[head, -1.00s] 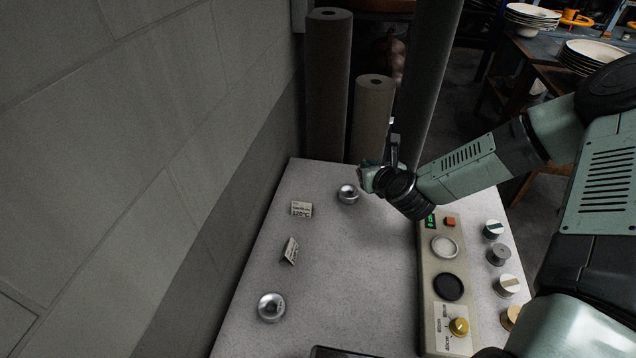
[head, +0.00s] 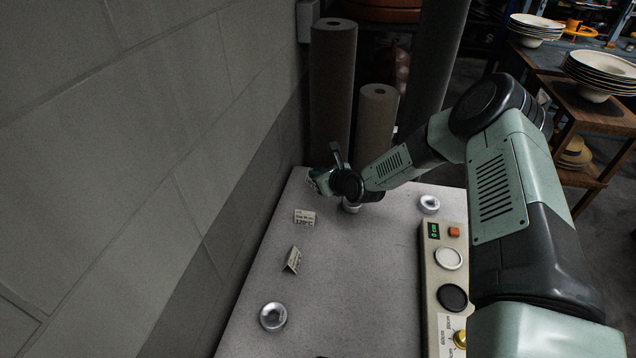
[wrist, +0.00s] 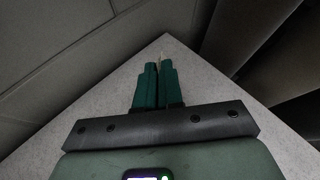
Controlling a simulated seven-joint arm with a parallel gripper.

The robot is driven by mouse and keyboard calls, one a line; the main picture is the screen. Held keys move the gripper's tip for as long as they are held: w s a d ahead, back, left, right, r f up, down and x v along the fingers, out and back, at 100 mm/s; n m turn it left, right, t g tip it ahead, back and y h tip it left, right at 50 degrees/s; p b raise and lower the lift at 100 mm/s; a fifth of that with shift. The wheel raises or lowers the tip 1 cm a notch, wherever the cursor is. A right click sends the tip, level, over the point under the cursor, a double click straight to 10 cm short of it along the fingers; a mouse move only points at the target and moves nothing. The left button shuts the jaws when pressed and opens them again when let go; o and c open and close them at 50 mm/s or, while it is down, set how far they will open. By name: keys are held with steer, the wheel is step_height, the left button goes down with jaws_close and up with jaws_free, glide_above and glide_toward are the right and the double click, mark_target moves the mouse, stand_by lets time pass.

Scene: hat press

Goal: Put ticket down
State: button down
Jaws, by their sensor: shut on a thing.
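My gripper (head: 318,179) is over the far left corner of the white-grey table, with its fingers pointing left and away. In the wrist view the green fingers (wrist: 157,75) are shut on a thin pale sliver, the ticket (wrist: 159,56), seen edge-on at the fingertips. The ticket cannot be made out in the head view. A folded ticket reading 120°C (head: 304,217) stands on the table just nearer than my gripper. Another folded ticket (head: 292,260) stands nearer still, turned at an angle.
A metal dome (head: 352,207) lies partly under my wrist. A control panel (head: 430,290) with buttons is at the right. The wall borders the table's left edge; grey rolls (head: 333,90) stand behind. The table's middle is clear.

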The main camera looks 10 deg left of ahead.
step_height(320, 180, down, 3)
steer(key=c, duration=1.2)
jaws_free()
steer(key=shift+c, duration=0.2)
steer(key=shift+d, duration=0.1)
steer(key=v, duration=1.2)
